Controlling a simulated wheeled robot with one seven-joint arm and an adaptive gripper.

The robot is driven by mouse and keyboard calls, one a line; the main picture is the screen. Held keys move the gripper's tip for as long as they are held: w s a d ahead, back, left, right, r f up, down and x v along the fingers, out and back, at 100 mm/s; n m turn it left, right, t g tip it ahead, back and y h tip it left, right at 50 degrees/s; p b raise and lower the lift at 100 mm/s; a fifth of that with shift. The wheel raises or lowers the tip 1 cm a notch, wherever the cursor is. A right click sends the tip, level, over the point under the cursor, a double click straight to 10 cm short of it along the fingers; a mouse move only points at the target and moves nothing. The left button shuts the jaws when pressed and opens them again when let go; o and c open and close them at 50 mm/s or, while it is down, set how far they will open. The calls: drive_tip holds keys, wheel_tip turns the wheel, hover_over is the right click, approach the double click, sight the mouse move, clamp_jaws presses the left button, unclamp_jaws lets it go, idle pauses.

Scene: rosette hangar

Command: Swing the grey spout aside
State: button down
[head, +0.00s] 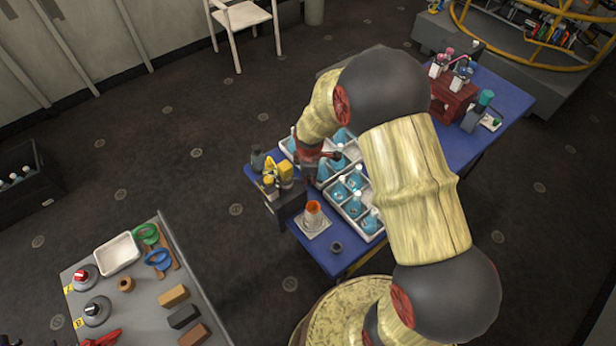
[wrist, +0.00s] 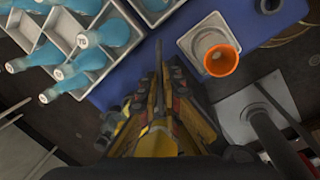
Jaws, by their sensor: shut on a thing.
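My gripper (wrist: 160,75) shows in the wrist view with its yellow and dark fingers close together. A thin grey piece (wrist: 159,52), which looks like part of the grey spout, shows between the fingertips; most of it is hidden. In the head view the gripper (head: 308,172) points down over the blue table's near left end, beside the bottle crates. A dark grey unit (head: 287,206) stands left of an orange cup (head: 313,213) on a pale square plate. A grey pipe over a grey base (wrist: 268,125) shows at the right of the wrist view; its link to the spout is unclear.
White crates (head: 352,208) of blue bottles stand right of the gripper. Yellow bottles (head: 279,171) stand close on its left. A small dark cup (head: 337,247) stands near the blue table's front edge. A grey table (head: 200,300) with tools is at lower left.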

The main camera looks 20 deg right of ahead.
drive_tip(key=shift+w+d+n+y+p, duration=0.15)
drive_tip(key=shift+w+n+p, duration=0.35)
drive_tip(key=shift+n, duration=0.4)
drive_tip(key=shift+w+d+n+y+p, duration=0.15)
drive_tip(key=shift+w+n+p, duration=0.1)
drive_tip(key=shift+w+n, duration=0.55)
drive_tip(key=shift+s, duration=0.1)
drive_tip(key=c, duration=2)
unclamp_jaws()
drive_tip(key=r, duration=0.4)
drive_tip(key=s+r, duration=0.1)
drive_tip(key=r, duration=0.3)
drive_tip(key=s+r, duration=0.1)
drive_tip(key=r, duration=0.2)
drive_tip(key=shift+a+r, duration=0.1)
drive_tip(key=shift+r, duration=0.3)
